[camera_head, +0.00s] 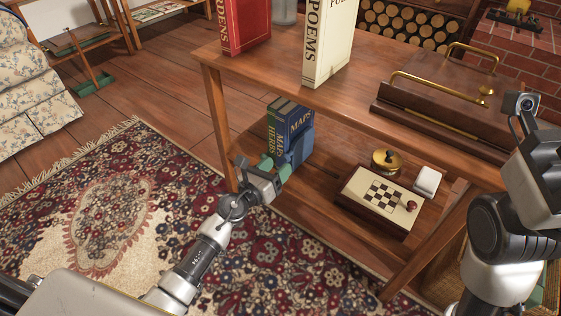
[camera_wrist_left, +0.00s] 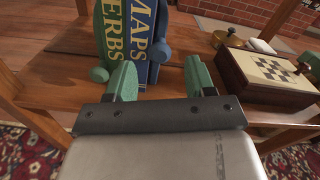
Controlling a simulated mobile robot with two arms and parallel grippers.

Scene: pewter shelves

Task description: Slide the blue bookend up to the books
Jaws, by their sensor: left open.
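The books (camera_head: 283,118), with HERBS and MAPS on their spines, stand upright on the lower shelf. They also show at the top of the left wrist view (camera_wrist_left: 139,30). The blue bookend (camera_head: 303,148) stands close at their right; it also shows in the left wrist view with a round knob (camera_wrist_left: 166,50). I cannot tell whether it touches them. My left gripper (camera_head: 275,167) is open and empty, in front of the books and bookend. Its green-padded fingers show apart in the left wrist view (camera_wrist_left: 160,77). My right arm is at the right edge; its fingers do not show.
A chessboard box (camera_head: 362,207), a brass-lidded pot (camera_head: 386,160) and a small white box (camera_head: 426,182) stand right of the books. The upper shelf (camera_head: 355,100) overhangs them, carrying a red book (camera_head: 247,25), a POEMS book (camera_head: 328,45) and a brown case (camera_head: 440,110). A table leg (camera_head: 217,120) stands left.

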